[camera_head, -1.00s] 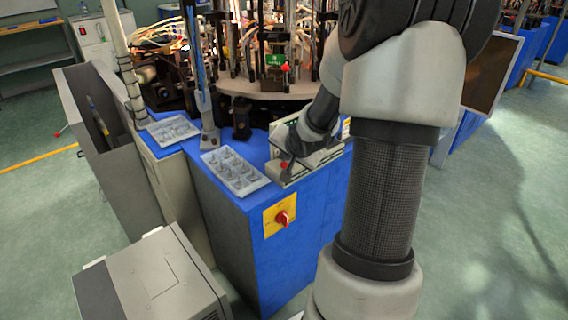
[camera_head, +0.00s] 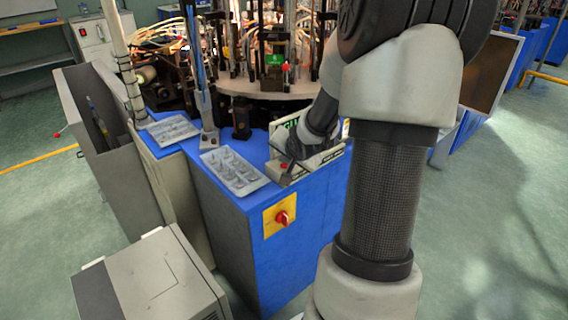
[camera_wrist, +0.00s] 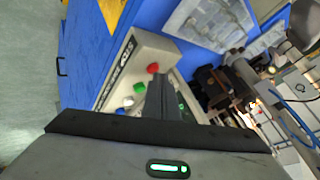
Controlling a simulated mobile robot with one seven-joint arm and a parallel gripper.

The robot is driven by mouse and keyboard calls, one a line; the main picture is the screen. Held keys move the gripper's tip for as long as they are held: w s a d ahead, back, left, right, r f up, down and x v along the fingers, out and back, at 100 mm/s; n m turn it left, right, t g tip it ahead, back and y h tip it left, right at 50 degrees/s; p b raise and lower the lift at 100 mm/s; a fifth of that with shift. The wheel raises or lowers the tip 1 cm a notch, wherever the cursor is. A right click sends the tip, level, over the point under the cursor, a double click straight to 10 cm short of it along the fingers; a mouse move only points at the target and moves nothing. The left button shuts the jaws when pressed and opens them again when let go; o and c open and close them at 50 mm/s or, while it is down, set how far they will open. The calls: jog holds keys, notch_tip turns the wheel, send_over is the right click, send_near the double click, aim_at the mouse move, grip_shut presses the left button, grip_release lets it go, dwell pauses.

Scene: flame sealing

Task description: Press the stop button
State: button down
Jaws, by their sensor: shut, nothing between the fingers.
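A pale control box (camera_head: 297,177) stands on the blue cabinet top, partly hidden by my arm in the head view. In the wrist view the control box (camera_wrist: 150,47) carries a red button (camera_wrist: 153,68), a green button (camera_wrist: 139,87), a white button (camera_wrist: 128,101) and a blue button (camera_wrist: 120,111) in a row. Lettering on the box is too small to read. My gripper (camera_wrist: 162,80) is shut and empty, its dark fingertips close beside the red button in the picture. I cannot tell whether they touch it. In the head view my gripper (camera_head: 289,158) is over the box.
A red rotary knob (camera_head: 282,218) sits on a yellow plate on the cabinet front. A clear moulded tray (camera_head: 233,172) lies left of the box. The round machine table (camera_head: 270,88) with rods stands behind. A grey cabinet (camera_head: 150,275) stands front left.

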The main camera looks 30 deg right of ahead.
dwell(0.3)
jog(key=shift+r+p, duration=0.9)
jog(key=shift+p, duration=0.2)
notch_tip(320, 180, up, 5)
jog(key=p, duration=0.5)
dwell(0.4)
